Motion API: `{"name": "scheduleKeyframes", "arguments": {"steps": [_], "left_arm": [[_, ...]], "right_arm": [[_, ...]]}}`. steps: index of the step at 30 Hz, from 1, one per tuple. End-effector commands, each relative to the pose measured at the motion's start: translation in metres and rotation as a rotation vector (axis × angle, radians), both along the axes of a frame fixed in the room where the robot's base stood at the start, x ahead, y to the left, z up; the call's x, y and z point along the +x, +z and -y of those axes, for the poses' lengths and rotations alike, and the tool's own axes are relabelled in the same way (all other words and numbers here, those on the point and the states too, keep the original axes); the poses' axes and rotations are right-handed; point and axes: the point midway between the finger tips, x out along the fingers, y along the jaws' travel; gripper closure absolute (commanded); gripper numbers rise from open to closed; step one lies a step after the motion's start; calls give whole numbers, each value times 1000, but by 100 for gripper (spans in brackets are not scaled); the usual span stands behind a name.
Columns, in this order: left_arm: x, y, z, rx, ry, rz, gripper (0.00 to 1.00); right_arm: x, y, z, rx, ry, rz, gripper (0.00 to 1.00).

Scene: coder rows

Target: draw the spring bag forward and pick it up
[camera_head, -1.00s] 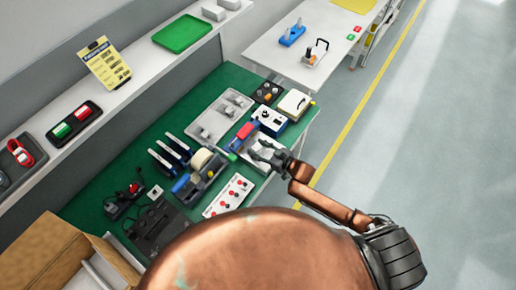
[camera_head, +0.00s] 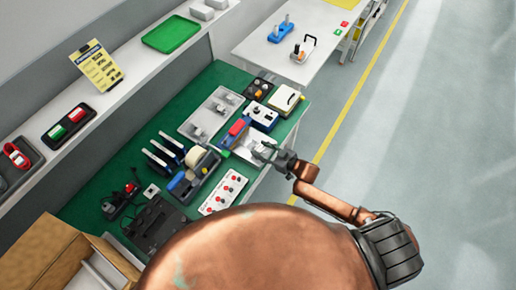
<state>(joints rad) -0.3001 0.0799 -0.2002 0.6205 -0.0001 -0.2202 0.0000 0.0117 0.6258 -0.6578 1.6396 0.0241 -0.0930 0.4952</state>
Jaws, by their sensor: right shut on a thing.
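My right gripper (camera_head: 268,153) reaches in from the right, low over the front edge of the green-topped bench. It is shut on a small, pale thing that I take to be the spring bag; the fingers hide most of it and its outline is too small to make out. A pale, whitish tray-like patch (camera_head: 246,146) lies just left of the fingertips, beside a red and blue item (camera_head: 236,129). I cannot tell whether the bag still touches the bench. My left gripper is out of view.
A white-and-blue box (camera_head: 261,116) stands behind the gripper, and a tape dispenser (camera_head: 197,158) and a white panel with red knobs (camera_head: 223,191) stand to its left. A grey tray (camera_head: 211,114) lies farther back. The aisle floor (camera_head: 400,130) at right is clear.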

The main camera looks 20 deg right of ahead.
Motion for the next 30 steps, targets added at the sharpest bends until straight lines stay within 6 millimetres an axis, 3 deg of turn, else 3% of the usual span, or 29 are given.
{"name": "scheduleKeyframes", "arguments": {"steps": [8,9,17,26,30], "left_arm": [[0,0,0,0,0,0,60],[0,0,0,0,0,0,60],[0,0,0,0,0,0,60],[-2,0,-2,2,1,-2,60],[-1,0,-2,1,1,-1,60]], "right_arm": [[1,-1,-3,0,6,0,82],[1,-1,-3,0,6,0,55],[0,0,-2,1,5,0,37],[-1,1,-1,1,3,1,37],[-11,4,6,0,3,-1,37]]}}
